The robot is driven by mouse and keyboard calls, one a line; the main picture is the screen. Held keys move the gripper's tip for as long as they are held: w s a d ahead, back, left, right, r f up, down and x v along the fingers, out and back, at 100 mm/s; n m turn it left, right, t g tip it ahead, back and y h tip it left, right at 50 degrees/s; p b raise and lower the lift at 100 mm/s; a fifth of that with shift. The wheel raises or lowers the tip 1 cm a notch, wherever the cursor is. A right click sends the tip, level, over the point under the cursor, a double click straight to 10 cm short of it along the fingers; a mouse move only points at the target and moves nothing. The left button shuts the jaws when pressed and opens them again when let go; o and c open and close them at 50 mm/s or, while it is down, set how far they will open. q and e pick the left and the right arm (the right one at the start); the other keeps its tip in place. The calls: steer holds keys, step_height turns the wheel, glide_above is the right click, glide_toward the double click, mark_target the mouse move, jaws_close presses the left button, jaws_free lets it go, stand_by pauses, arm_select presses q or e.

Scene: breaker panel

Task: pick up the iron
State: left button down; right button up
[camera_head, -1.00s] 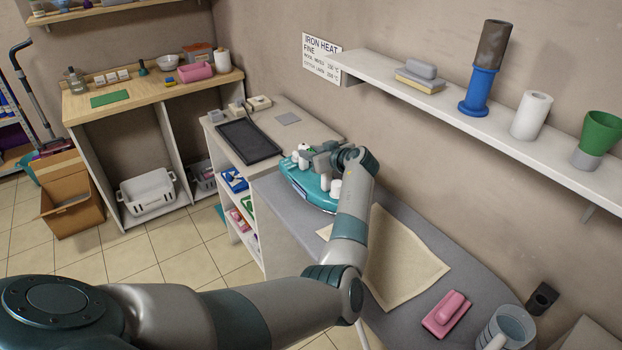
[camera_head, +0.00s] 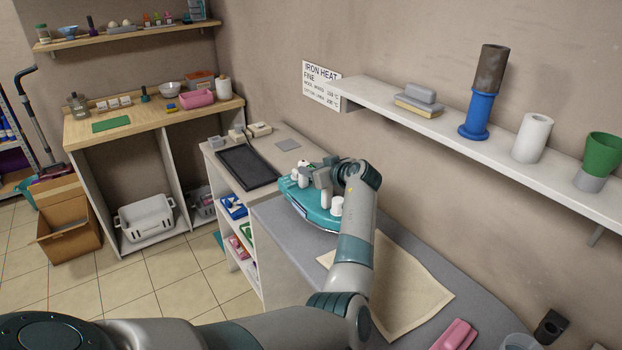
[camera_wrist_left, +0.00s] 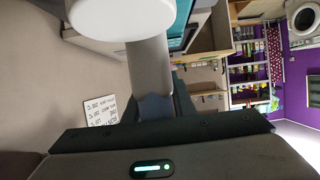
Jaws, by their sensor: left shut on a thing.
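The iron (camera_head: 309,208) is teal with white parts, at the far end of the grey ironing board (camera_head: 285,230) in the head view. My left gripper (camera_head: 319,176) is over it and shut on its upper part. In the left wrist view, a pale post with a round white end (camera_wrist_left: 150,68) stands at the jaws, and a strip of teal shows behind it. My wrist hides part of the iron. I cannot tell whether its base touches the board. My right gripper is not in view.
A cream cloth (camera_head: 408,290) lies on the board nearer me, with a pink object (camera_head: 455,336) at its near end. A low cabinet with a black tray (camera_head: 247,166) stands beyond the iron. A wall shelf (camera_head: 440,124) runs along the right.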

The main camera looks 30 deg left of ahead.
arm_select(q)
steer(key=shift+w+r, duration=0.1)
steer(key=shift+r, duration=0.5)
steer(key=w+d+r+b, duration=0.2)
steer(key=d+r+b, duration=0.4)
steer(key=d, duration=0.5)
steer(key=shift+w+d+r, duration=0.2)
steer(key=shift+w+r, duration=0.1)
steer(key=shift+r, duration=0.2)
steer(key=shift+r, duration=0.2)
